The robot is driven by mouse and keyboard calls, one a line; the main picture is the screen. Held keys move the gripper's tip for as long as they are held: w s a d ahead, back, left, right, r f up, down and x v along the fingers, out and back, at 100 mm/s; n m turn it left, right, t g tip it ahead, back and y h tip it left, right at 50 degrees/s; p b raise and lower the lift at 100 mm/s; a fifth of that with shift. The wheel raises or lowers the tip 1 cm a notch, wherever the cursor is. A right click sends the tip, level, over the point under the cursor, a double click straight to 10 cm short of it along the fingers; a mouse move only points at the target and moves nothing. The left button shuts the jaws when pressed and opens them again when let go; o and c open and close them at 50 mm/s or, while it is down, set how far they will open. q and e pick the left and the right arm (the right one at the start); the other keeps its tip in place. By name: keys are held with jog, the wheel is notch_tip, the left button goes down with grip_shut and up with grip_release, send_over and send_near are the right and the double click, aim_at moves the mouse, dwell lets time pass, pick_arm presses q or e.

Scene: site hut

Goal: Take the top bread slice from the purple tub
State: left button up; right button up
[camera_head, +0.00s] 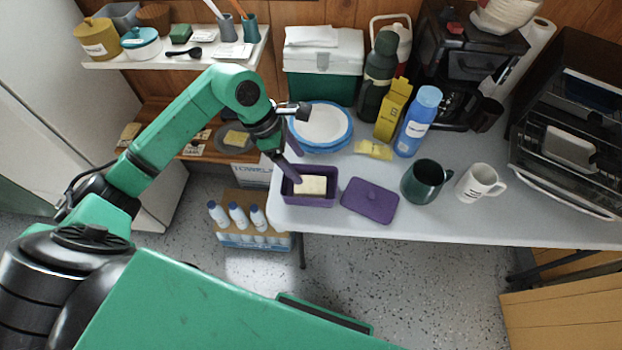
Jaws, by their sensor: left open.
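The purple tub (309,201) stands open near the left front corner of the grey table. A pale bread slice (313,186) lies inside it, facing up. Whether more slices lie under it cannot be told. My left gripper (298,168) is at the tub's back left, with its fingers pointing down. It is open and holds nothing. One finger reaches down over the tub's left side, close to the bread; whether it touches cannot be told. My right gripper is out of view.
A flat purple lid (369,200) lies right of the tub. Stacked blue-rimmed plates (321,124) stand behind it, with a yellow packet (374,149) and blue bottle (417,121) to the right. A green mug (425,182) and white mug (480,183) stand farther right.

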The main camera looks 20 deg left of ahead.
aim_at(314, 185)
pick_arm(q)
jog(key=x, duration=0.3)
jog(key=shift+w+d+f, duration=0.15)
jog(key=shift+w+f, duration=0.1)
jog(key=p+x, duration=0.2)
jog(key=x, duration=0.3)
jog(key=shift+d+f, duration=0.15)
jog(key=shift+f, duration=0.2)
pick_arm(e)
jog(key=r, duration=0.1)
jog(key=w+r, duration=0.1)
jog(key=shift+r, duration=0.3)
pick_arm(q)
jog(key=shift+f, duration=0.2)
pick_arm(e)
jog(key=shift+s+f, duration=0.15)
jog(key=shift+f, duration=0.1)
pick_arm(q)
jog(key=c, duration=1)
